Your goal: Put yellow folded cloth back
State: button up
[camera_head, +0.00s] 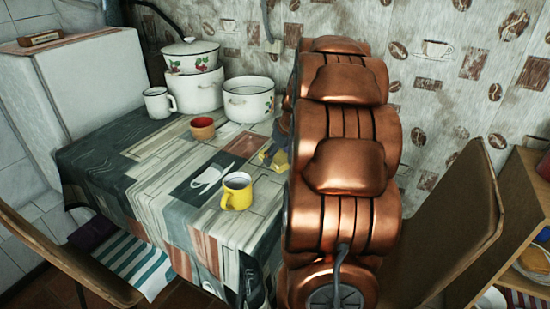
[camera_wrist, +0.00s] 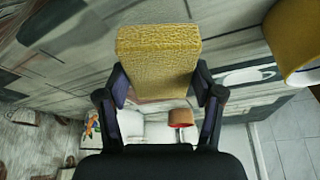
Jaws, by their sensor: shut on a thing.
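The yellow folded cloth (camera_wrist: 158,58) is between the two fingers of my gripper (camera_wrist: 160,86) in the wrist view. My gripper is shut on it, and the cloth stands out past the fingertips. In the head view, a small part of the cloth (camera_head: 276,160) shows at the right side of the table (camera_head: 150,205), just below my gripper (camera_head: 281,140). My copper-coloured arm hides the rest. I cannot tell whether the cloth touches the tabletop or is held just above it.
A yellow mug (camera_head: 237,193) stands left of the cloth, toward the front. A red-brown cup (camera_head: 202,129), a white mug (camera_head: 158,103), an open white pot (camera_head: 249,103) and a lidded pot (camera_head: 194,88) stand farther back. A chair (camera_head: 455,220) is at right.

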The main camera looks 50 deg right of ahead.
aim_at(276, 156)
jog(key=w+d, duration=0.2)
jog(key=w, duration=0.1)
jog(key=shift+w+d+f, duration=0.15)
jog(key=shift+w+f, duration=0.05)
jog(key=shift+w, duration=0.05)
jog(key=shift+f, duration=1.75)
jog(key=shift+f, duration=0.15)
jog(key=o, duration=1)
jog(key=shift+s+r, duration=0.1)
jog(key=shift+r, duration=0.45)
jog(key=v, duration=1.1)
jog(key=shift+r, duration=0.15)
